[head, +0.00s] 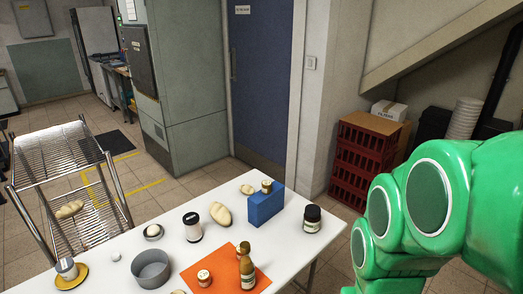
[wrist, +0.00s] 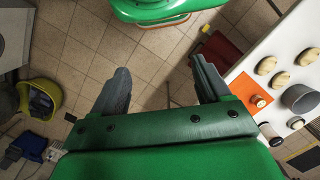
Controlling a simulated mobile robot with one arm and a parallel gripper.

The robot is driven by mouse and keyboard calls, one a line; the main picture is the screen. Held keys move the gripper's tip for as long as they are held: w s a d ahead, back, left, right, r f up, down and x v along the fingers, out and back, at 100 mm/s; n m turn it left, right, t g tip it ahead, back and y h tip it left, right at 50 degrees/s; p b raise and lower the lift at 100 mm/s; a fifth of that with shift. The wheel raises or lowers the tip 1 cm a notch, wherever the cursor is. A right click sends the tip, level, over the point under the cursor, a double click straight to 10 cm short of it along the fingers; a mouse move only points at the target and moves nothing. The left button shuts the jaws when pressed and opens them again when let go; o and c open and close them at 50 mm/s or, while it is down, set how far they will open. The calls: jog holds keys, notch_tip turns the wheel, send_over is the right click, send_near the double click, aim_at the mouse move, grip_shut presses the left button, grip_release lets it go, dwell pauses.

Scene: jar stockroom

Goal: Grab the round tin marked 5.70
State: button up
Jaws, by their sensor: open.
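No marking of 5.70 is readable, so I cannot tell which container is the tin. On the white table in the head view stand a white container with dark ends (head: 193,227), a small round tin (head: 153,232), a small jar (head: 204,278) on an orange mat (head: 262,283), a dark jar with a white label (head: 312,219), a small jar (head: 266,186) on a blue block, and a labelled container (head: 67,269) on a yellow saucer. My gripper (wrist: 160,68) is open and empty in the wrist view, above the floor, left of the table.
The white table (head: 130,243) also bears a grey bowl (head: 152,270), a blue block (head: 264,208), a gold-topped bottle (head: 247,272) and several pale loaf-like lumps (head: 221,214). A wire rack (head: 60,160) stands left. Red crates (head: 362,155) stand behind, right of the table.

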jog(key=w+a+f+m, duration=0.1)
jog(key=w+a+f, duration=0.15)
jog(key=w, duration=0.65)
jog(key=w+a+f+t, duration=0.15)
jog(key=w+a, duration=0.25)
jog(key=w, duration=0.5)
jog(key=w+a+f+m, duration=0.1)
jog(key=w+a+f, duration=0.15)
jog(key=w, duration=0.65)
jog(key=shift+m+t+y, duration=0.25)
jog(key=shift+m+y, duration=0.25)
jog(key=shift+m, duration=0.3)
jog(key=w+a+f, duration=1)
jog(key=f, duration=0.1)
jog(key=w+a+f, duration=0.5)
jog(key=w, duration=0.1)
jog(key=shift+f, duration=0.35)
jog(key=shift+w+a+f, duration=0.2)
jog(key=shift+f, duration=0.5)
jog(key=shift+a+f, duration=0.2)
jog(key=shift+f, duration=3.25)
jog(key=c, duration=1.1)
